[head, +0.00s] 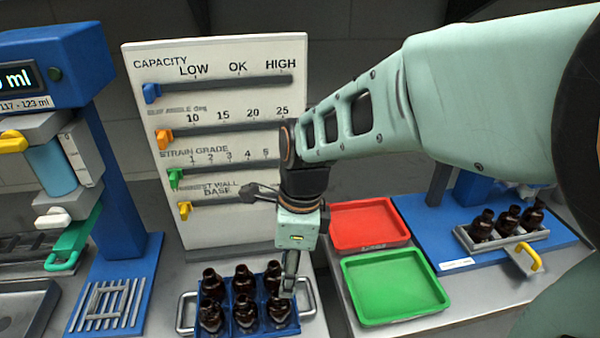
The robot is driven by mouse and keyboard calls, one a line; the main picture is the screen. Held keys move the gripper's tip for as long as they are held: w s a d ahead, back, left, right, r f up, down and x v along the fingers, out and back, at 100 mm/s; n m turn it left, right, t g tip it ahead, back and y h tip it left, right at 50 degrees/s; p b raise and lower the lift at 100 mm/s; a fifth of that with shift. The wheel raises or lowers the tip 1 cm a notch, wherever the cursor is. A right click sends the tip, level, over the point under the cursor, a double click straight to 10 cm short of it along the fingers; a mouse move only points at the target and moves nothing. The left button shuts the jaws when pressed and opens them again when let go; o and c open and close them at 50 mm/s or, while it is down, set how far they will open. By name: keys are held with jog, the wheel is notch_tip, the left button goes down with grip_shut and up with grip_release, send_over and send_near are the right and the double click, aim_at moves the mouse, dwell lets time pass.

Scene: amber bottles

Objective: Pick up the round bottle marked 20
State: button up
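Several dark amber bottles stand upright in a blue rack (248,331) at the lower middle. A back-right bottle (272,276) and a front-right bottle (279,311) are closest to my gripper (288,288). My gripper points down, with its fingers at the right column of bottles, overlapping the necks in this view. Its fingers look narrow and seen edge-on, so I cannot tell whether they are open or shut, or touching a bottle. No number 20 is legible on any bottle, so I cannot tell which one is marked 20.
A red tray (368,223) and a green tray (394,286) lie empty to the right. More amber bottles (507,221) stand in a metal holder on a blue base at far right. A white slider panel (222,225) stands behind the rack. A blue dispenser (125,190) stands left.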

aim_at(278, 300)
jog(key=f, duration=0.3)
jog(key=a+f, duration=0.1)
jog(key=shift+s+a+f, duration=0.1)
jog(key=shift+s+f, duration=0.15)
jog(key=shift+w+a+f, duration=0.1)
jog(key=shift+a+f, duration=0.1)
jog(key=shift+f, duration=0.85)
jog(key=shift+a+f, duration=0.15)
jog(key=shift+f, duration=0.85)
jog(key=shift+w+a+f, duration=0.1)
jog(key=shift+a+f, duration=0.1)
jog(key=shift+f, duration=0.85)
jog(key=shift+c, duration=0.3)
jog(key=c, duration=0.8)
